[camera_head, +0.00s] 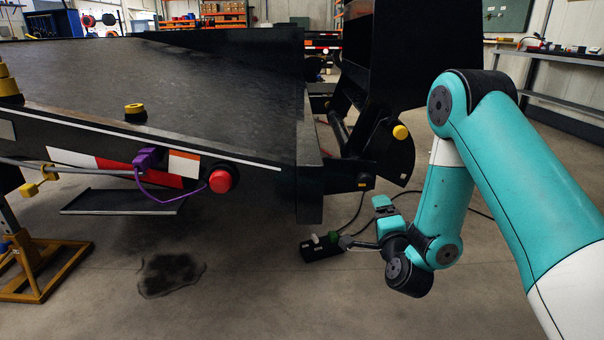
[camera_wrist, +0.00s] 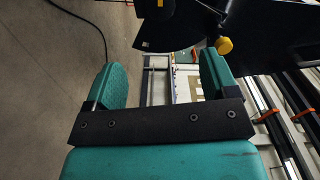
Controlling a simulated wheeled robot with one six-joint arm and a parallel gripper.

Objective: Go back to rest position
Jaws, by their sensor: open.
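My gripper (camera_wrist: 163,75) is open in the wrist view, with its two teal fingers wide apart. Nothing is between the fingers; the background shows through the gap. In the head view my gripper (camera_head: 383,203) is small, at the end of my bent teal arm, right of the dark trailer frame (camera_head: 225,80). Its fingers are too small there to tell apart. It appears clear of the trailer, though the exact distance cannot be told.
A red round button (camera_head: 221,180) and a purple connector (camera_head: 148,158) with a cable sit on the trailer's side. A yellow stand (camera_head: 45,268) is at left. A yellow knob (camera_head: 400,132) is near my arm.

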